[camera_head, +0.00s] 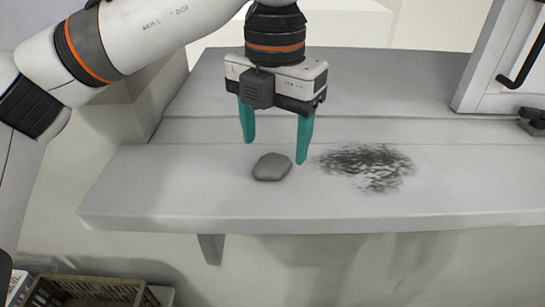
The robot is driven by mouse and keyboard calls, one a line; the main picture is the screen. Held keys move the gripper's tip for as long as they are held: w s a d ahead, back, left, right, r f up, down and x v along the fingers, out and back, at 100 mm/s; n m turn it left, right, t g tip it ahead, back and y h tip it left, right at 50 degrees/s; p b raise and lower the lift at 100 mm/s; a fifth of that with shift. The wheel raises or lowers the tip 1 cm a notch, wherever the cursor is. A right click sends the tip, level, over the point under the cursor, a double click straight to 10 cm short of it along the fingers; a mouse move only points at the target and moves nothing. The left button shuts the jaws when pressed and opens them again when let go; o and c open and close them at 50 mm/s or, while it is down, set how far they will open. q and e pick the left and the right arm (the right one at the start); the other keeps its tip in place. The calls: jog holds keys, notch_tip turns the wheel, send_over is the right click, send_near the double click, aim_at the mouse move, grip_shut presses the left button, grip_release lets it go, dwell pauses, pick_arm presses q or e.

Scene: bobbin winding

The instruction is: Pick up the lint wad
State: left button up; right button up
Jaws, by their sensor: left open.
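The lint wad looks like a grey, rounded lump (271,167) lying on the light grey shelf near its front edge. My left gripper (275,151) hangs from above with its two teal fingers pointing down and spread apart. The fingertips are just behind and above the lump, one to each side of it in the picture. Nothing is between the fingers that I can see. Whether the right fingertip touches the shelf or the lump I cannot tell. My right gripper is not in view.
A dark, speckled smudge (366,165) marks the shelf (200,205) right of the lump. A white panel with a black handle (521,62) stands at the back right, with a small dark part (533,120) below it. A brown crate (88,292) sits low at the left. The shelf's left part is clear.

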aim_at(272, 161)
pick_arm(q)
jog(key=shift+a+f+p, duration=0.15)
jog(key=shift+f+p, duration=0.15)
jog(key=shift+f, duration=1.3)
jog(key=shift+s, duration=0.1)
jog(key=shift+c, duration=0.3)
jog(key=c, duration=1)
